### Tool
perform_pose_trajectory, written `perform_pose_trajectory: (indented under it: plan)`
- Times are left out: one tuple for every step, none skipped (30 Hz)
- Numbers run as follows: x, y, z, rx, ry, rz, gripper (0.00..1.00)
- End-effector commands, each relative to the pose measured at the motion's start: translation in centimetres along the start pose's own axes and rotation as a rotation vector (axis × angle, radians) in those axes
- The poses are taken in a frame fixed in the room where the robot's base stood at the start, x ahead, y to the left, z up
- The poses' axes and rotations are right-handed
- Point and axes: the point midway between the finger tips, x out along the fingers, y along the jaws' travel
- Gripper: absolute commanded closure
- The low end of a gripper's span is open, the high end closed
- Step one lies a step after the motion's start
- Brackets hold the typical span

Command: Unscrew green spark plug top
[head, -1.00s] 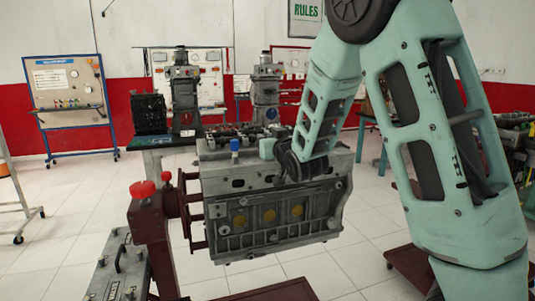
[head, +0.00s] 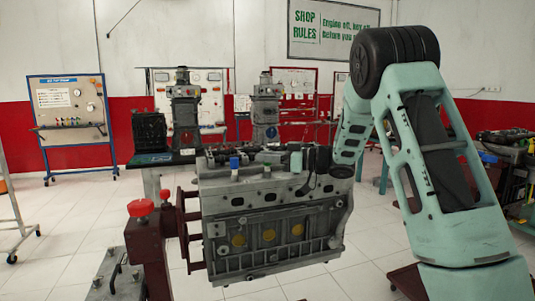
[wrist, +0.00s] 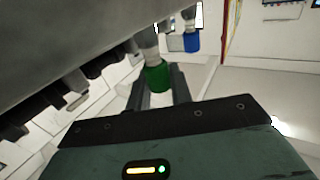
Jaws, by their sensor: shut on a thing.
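The green spark plug top (wrist: 157,77) shows in the wrist view, at the end of a pale plug stem. My gripper (wrist: 158,90) is shut on it, with a dark finger visible just behind and beside it. In the head view my gripper (head: 274,158) is low over the engine's top, reaching in from the right. I cannot make out the green top there. A blue spark plug top (head: 235,163) stands upright to the left on the engine block (head: 265,230). It also shows in the wrist view (wrist: 191,42), beyond the green one.
The engine hangs on a dark red stand (head: 150,240) with a red knob (head: 140,208). A bench (head: 170,158) with other engine trainers is behind, and a blue-framed board (head: 70,108) is at the left.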

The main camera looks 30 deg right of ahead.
Motion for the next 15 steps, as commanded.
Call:
perform_pose_trajectory:
  plan:
    - [0.03, 0.09, -0.25, -0.001, 0.001, -0.031, 1.00]
    - [0.03, 0.09, -0.23, -0.001, 0.001, -0.049, 1.00]
    - [0.02, 0.09, -0.23, -0.002, 0.002, -0.071, 1.00]
    - [0.02, 0.07, -0.24, -0.002, 0.002, -0.088, 1.00]
    - [0.04, 0.07, -0.20, -0.002, 0.001, -0.102, 1.00]
    - [0.06, 0.03, -0.20, -0.001, 0.002, -0.121, 1.00]
    - [0.07, 0.01, -0.22, -0.002, 0.002, -0.134, 1.00]
    - [0.08, 0.01, -0.21, -0.002, 0.002, -0.144, 1.00]
    - [0.09, 0.00, -0.17, -0.001, 0.002, -0.157, 1.00]
    - [0.09, -0.02, -0.16, -0.001, 0.002, -0.166, 1.00]
    - [0.09, -0.02, -0.17, -0.002, 0.002, -0.174, 1.00]
    - [0.09, -0.03, -0.17, -0.002, 0.003, -0.182, 1.00]
    - [0.10, -0.03, -0.16, -0.002, 0.003, -0.187, 1.00]
    - [0.10, -0.04, -0.16, -0.002, 0.003, -0.191, 1.00]
    - [0.10, -0.05, -0.15, -0.003, 0.003, -0.196, 1.00]
